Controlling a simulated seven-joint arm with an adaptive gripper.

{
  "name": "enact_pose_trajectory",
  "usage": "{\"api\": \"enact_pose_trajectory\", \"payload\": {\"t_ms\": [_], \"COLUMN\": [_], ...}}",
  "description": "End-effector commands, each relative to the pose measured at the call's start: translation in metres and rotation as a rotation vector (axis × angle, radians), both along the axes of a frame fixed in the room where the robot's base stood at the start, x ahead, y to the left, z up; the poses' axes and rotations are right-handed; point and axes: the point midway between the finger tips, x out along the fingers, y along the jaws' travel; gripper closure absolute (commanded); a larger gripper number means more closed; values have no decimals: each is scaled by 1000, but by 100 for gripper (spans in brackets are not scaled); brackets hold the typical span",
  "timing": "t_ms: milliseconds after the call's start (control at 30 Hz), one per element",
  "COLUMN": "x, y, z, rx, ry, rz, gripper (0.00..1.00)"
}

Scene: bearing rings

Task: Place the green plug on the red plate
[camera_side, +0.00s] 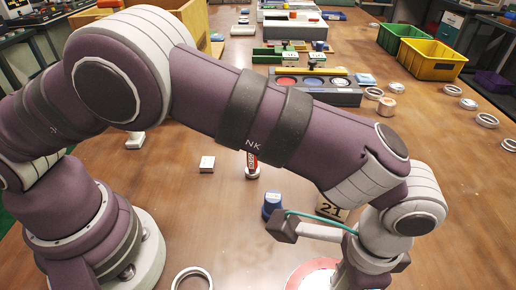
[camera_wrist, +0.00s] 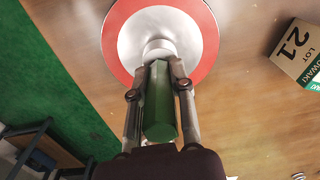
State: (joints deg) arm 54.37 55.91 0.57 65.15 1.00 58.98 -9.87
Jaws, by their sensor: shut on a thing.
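The green plug (camera_wrist: 159,105) is between the two fingers of my gripper (camera_wrist: 159,68) in the wrist view, and the gripper is shut on it. The red plate (camera_wrist: 115,55) lies beyond the plug, a round disc with a red rim, a silver middle and a pale central post. The plug's far end overlaps the post in the picture; I cannot tell whether they touch. In the side view the red plate (camera_side: 301,274) is partly cut off at the bottom edge. My fingers and the plug are not visible there.
A box marked 21 (camera_wrist: 296,52) stands right of the plate. In the side view, a blue container (camera_side: 272,206), a red-and-white item (camera_side: 252,170) and a metal ring (camera_side: 192,278) are nearby. Bins and several rings are farther back. A green surface (camera_wrist: 45,90) borders the table.

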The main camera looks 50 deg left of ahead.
Motion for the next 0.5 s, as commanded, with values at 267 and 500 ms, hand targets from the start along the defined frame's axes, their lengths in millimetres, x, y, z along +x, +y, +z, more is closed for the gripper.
{"api": "enact_pose_trajectory", "payload": {"t_ms": [267,500], "x": [0,0], "y": [0,0], "z": [-1,-4], "rx": [-1,-1], "ry": [-1,-1], "rz": [0,1], "gripper": [100,60]}}
